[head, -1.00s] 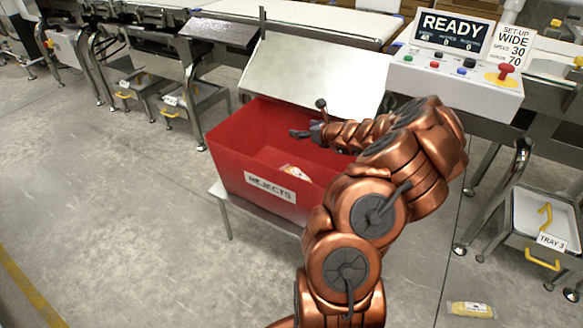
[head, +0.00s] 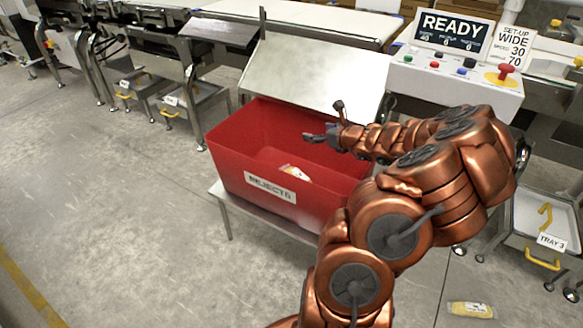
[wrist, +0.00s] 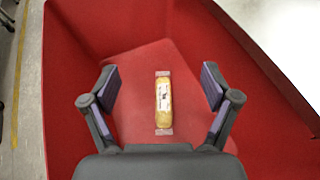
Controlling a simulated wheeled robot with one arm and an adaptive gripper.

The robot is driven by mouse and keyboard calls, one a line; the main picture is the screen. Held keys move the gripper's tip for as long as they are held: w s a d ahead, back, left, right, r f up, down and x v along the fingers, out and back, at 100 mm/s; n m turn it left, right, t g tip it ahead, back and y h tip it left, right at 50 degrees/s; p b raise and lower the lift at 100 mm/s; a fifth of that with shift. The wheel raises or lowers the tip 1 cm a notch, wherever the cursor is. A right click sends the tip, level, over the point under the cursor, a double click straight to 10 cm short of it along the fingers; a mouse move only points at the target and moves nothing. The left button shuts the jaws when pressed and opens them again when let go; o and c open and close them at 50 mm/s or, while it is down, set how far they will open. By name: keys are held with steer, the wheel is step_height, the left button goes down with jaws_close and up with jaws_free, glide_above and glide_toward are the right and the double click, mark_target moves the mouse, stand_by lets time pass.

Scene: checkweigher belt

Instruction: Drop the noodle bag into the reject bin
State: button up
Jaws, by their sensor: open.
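A bag (wrist: 164,102) with a yellow-tan body, a white label and clear ends lies on the red floor of the reject bin (head: 228,170). It shows in the head view as a small white and orange patch (head: 295,172), partly hidden by the bin's front wall. I take it for the noodle bag, though its print is too small to read. My gripper (head: 322,123) is over the bin, open and empty. In the wrist view the fingers (wrist: 162,90) are spread apart, with the bag below between them and not touched.
A similar yellow bag (head: 471,310) lies on the floor at the lower right. The control box (head: 455,82) and its READY screen (head: 453,30) stand behind my arm. A sloping metal chute (head: 315,75) rises behind the bin. Tray 3 (head: 545,225) is at the right.

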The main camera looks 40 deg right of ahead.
steer(key=shift+v, duration=2.15)
